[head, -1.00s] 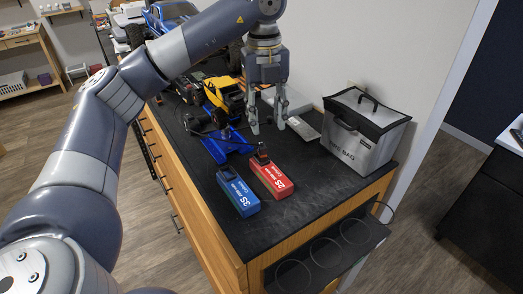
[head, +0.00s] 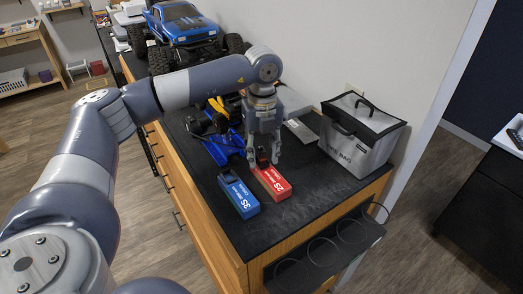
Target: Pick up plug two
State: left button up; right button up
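A red battery (head: 271,184) marked 2S lies on the dark bench top, with a small dark plug (head: 262,158) at its far end. A blue battery (head: 239,195) marked 3S lies to its left. Which plug is number two cannot be read. My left gripper (head: 263,160) points down at the far end of the red battery. Its fingers are apart, one on each side of the dark plug; contact cannot be made out. My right gripper is not in view.
A blue stand (head: 223,148) and a partly hidden yellow crawler (head: 218,106) are left of the gripper. A grey bag (head: 361,140) stands at right. A blue truck (head: 184,25) is at the back. The bench's front corner is clear.

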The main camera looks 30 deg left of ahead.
pick_arm(q)
jog(key=shift+f, duration=0.15)
grip_shut()
